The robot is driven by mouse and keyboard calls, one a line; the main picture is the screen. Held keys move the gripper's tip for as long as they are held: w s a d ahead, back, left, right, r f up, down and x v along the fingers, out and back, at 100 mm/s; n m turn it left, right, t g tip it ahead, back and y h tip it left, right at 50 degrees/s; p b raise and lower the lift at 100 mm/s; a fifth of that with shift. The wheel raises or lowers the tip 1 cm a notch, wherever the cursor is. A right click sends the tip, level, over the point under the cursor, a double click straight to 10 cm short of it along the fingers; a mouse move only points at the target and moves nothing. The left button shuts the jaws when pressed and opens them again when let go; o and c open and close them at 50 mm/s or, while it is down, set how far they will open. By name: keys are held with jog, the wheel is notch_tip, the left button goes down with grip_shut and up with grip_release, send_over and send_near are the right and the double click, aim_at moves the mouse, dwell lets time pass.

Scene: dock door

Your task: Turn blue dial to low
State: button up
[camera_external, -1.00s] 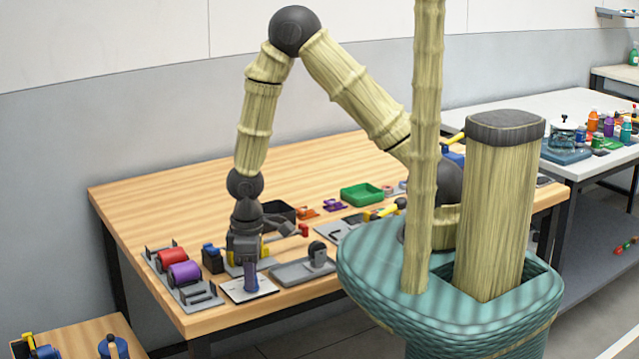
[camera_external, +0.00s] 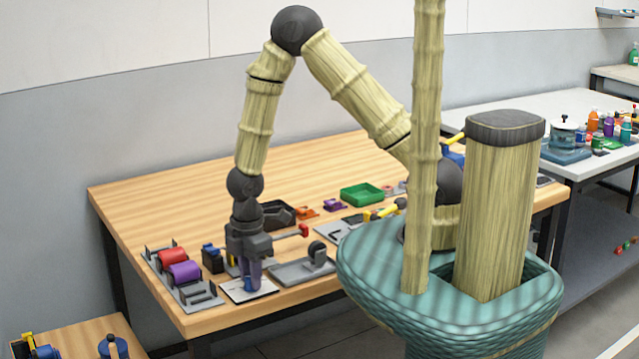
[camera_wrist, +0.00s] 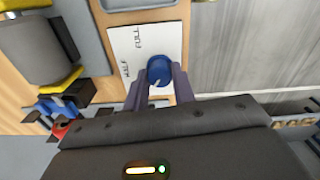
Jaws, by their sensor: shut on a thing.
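The blue dial (camera_wrist: 159,72) sits on a white plate (camera_wrist: 140,42) in the wrist view. The plate carries the words HALF and FULL; any other label is hidden by my gripper. A pale pointer mark on the dial points toward the lower left in that view. My gripper (camera_wrist: 158,80) has its two purple fingers on either side of the dial, shut on it. In the external view the gripper (camera_external: 250,284) points down at the white plate (camera_external: 237,293) near the table's front edge, and the dial (camera_external: 247,284) is partly covered by the fingers.
Left of the plate stands a rack with a red roller (camera_external: 173,259) and a purple roller (camera_external: 184,273). To the right is a grey tray-like fixture (camera_external: 300,270). A green bin (camera_external: 362,194) lies farther back. The wooden table's back left is clear.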

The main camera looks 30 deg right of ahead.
dwell(0.4)
jog(key=o, duration=1)
notch_tip(320, 180, up, 17)
jog(key=shift+r+p, duration=0.2)
jog(key=shift+p, duration=0.85)
